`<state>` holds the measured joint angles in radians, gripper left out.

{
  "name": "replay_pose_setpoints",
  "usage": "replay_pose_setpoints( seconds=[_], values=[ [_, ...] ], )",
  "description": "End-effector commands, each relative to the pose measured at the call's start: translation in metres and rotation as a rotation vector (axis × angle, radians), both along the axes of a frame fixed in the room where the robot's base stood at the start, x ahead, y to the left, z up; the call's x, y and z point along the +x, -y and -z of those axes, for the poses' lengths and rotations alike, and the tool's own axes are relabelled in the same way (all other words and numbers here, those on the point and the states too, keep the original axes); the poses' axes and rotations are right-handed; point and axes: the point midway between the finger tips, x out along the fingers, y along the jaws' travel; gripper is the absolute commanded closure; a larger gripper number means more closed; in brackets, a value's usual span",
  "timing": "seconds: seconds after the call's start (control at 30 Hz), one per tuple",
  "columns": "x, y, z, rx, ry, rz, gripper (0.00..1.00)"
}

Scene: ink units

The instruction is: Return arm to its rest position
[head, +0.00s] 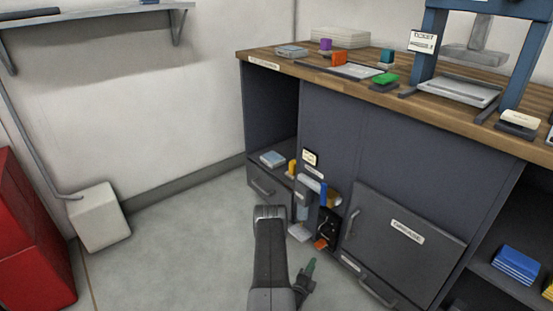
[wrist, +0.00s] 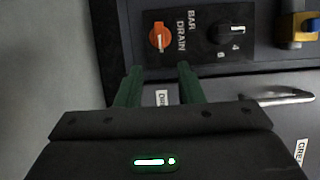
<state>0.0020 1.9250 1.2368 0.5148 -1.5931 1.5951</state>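My arm (head: 270,255) reaches forward from the bottom of the head view, low in front of the dark cabinet. My gripper (wrist: 159,70) has two green fingers that stand apart with nothing visible between them in the wrist view. In the head view the green fingers (head: 308,272) show small beside the arm's end, below the control panel. An orange knob (wrist: 160,38) with a white mark, next to the words BAR DRAIN, lies just beyond the fingertips. The fingers look clear of it, though the exact distance cannot be told. The orange knob also shows in the head view (head: 321,243).
A black numbered dial (wrist: 230,30) sits right of the orange knob. The cabinet (head: 405,235) has a front with handles. Its wooden worktop (head: 300,66) carries coloured blocks and a blue press frame (head: 430,55). A red cabinet (head: 30,240) stands left; the floor (head: 185,255) between is clear.

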Motion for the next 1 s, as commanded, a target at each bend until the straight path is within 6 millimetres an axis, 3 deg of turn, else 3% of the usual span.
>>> replay_pose_setpoints(
  seconds=[0.3, 0.5, 1.0],
  values=[
    [0.054, 0.031, 0.002, 0.000, 0.004, 0.001, 0.65],
    [0.075, 0.043, 0.000, -0.001, 0.003, 0.001, 0.65],
    [0.080, 0.045, -0.001, -0.003, -0.003, -0.001, 0.65]
  ],
)
